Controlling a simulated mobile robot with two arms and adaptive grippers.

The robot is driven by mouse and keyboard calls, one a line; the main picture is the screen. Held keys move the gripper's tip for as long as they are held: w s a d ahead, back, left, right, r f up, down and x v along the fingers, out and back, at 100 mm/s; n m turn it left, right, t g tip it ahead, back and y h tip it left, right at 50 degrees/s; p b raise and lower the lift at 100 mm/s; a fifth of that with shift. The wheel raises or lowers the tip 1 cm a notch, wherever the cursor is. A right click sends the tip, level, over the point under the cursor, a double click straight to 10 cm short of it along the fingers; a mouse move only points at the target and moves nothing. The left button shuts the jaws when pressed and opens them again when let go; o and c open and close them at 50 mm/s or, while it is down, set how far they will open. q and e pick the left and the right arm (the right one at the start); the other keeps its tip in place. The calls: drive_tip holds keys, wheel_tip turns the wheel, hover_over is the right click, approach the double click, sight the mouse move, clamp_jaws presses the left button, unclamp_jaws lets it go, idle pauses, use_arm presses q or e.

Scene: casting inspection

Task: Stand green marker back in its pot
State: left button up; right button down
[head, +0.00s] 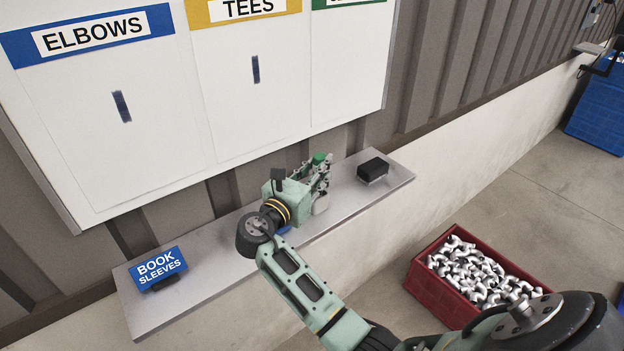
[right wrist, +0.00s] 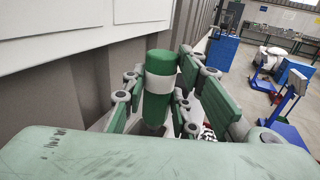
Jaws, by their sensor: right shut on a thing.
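The green marker (head: 319,158) is held upright in my right gripper (head: 322,180), over the grey shelf under the whiteboard. In the right wrist view, the marker (right wrist: 158,88) has a white band below its green top and stands between the two fingers (right wrist: 155,100), which are shut on it. A greyish patch shows below the marker there, but I cannot tell whether it is the pot. The pot is not clearly visible in either view. My left gripper is not in view.
The grey shelf (head: 205,284) carries a black block (head: 372,170) at right and a blue "BOOK SLEEVES" sign (head: 158,267) at left. The whiteboard (head: 170,110) rises behind. A red crate (head: 422,283) of metal fittings stands on the floor. Something blue shows on the shelf beneath my gripper.

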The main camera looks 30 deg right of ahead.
drive_tip(key=shift+w+a+f, duration=0.3)
drive_tip(key=shift+a+f, duration=0.05)
drive_tip(key=shift+a, duration=0.05)
wheel_tip(320, 180, down, 3)
drive_tip(key=shift+f+p, duration=0.2)
drive_tip(key=shift+p, duration=0.85)
drive_tip(key=shift+f, duration=0.1)
drive_tip(key=shift+f, duration=0.15)
drive_tip(key=c, duration=1.4)
unclamp_jaws()
